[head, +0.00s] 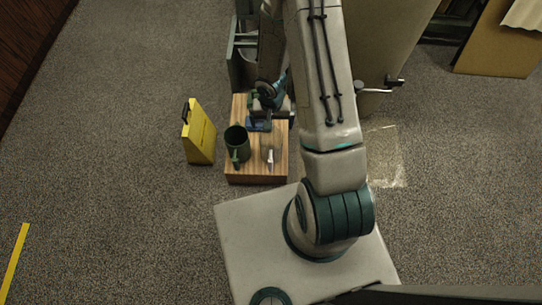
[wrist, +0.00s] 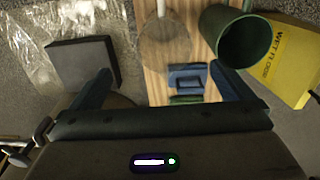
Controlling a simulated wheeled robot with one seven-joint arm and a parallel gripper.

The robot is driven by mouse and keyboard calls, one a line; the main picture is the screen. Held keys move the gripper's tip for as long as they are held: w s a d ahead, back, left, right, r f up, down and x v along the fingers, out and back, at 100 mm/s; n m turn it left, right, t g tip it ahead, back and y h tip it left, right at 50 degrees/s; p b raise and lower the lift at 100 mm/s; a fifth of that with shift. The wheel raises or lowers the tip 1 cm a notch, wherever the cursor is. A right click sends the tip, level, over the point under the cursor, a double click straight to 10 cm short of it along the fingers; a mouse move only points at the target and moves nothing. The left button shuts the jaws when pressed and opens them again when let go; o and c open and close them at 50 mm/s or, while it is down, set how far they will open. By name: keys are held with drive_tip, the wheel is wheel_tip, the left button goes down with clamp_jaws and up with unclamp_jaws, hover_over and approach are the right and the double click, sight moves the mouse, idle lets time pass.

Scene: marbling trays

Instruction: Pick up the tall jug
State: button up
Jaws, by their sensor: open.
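The dark green jug (head: 237,143), an open cylinder with a handle, stands upright on the left of a wooden top. The wrist view shows this jug (wrist: 240,38) at upper right, mouth visible, beyond my right-hand finger. My gripper (wrist: 160,70) is open and empty, its two dark fingers spread wide. In the head view my gripper (head: 268,118) is partly hidden by my arm, above the far part of the wooden top. A clear vessel (wrist: 165,45) with a white stick shows beside the jug. It also stands near it in the head view (head: 268,153).
A blue item (wrist: 188,78) lies on the wooden top (head: 257,178), with a green one (wrist: 186,99) by it. A yellow wet-floor sign (head: 200,135) stands close left. A dark block (wrist: 82,62) and clear sheeting (head: 386,155) are on the other side. Left carpet is open.

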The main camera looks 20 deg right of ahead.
sight(271, 152)
wheel_tip(271, 152, down, 15)
drive_tip(key=b, duration=0.7)
drive_tip(key=shift+a+f, duration=0.2)
drive_tip(key=c, duration=1)
